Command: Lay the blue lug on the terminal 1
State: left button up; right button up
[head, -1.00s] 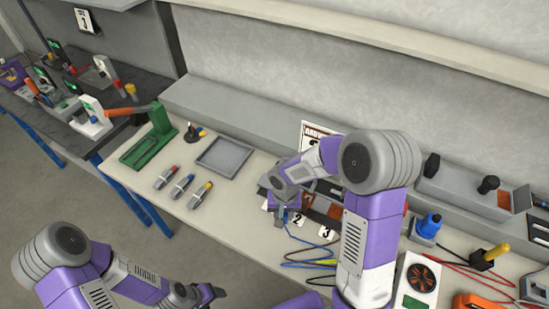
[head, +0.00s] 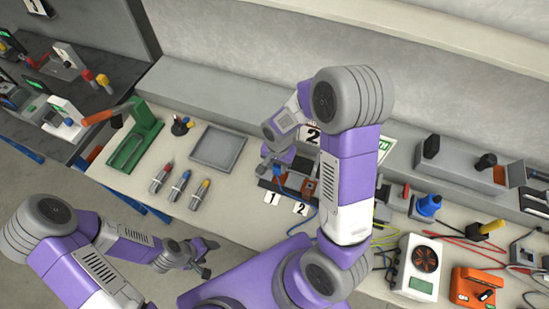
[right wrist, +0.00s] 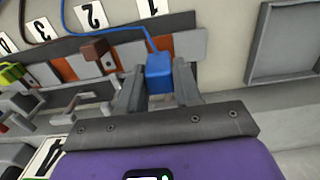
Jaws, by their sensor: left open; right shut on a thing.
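The blue lug (right wrist: 159,72) is between the fingers of my right gripper (right wrist: 159,88), with its blue wire running up in the right wrist view. That gripper also shows in the head view (head: 272,168), over the left end of the terminal block. Terminal 1 (right wrist: 166,43) is an orange pad below the label 1 (right wrist: 147,6). The lug appears just below this pad in the right wrist view; I cannot tell whether they touch. My left gripper (head: 205,262) is open and empty, away from the block.
A brown lug (right wrist: 95,49) lies at the neighbouring terminal by label 2 (right wrist: 91,15).

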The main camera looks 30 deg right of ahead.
aim_at(278, 174)
jog(key=shift+s+r, duration=0.1)
jog(key=shift+s, duration=0.2)
jog(key=shift+a+f+b, duration=0.1)
jog(key=shift+f+b, duration=0.3)
pick_arm(q)
notch_tip(278, 174, down, 5)
jog(key=b, duration=0.4)
jog(key=shift+s+f, duration=0.1)
jog(key=shift+s, duration=0.05)
pick_arm(e)
notch_tip(278, 174, down, 5)
jog(key=shift+f, duration=0.1)
pick_arm(q)
jog(key=shift+f+b, duration=1.5)
jog(key=shift+b, duration=0.25)
pick_arm(e)
jog(key=shift+f, duration=1.65)
jog(key=o, duration=1.1)
jog(key=shift+w+r, duration=0.1)
jog(key=shift+r, duration=0.05)
pick_arm(q)
notch_tip(278, 174, up, 2)
jog(key=shift+p, duration=1.05)
pick_arm(e)
notch_tip(278, 174, up, 7)
jog(key=shift+r, duration=0.2)
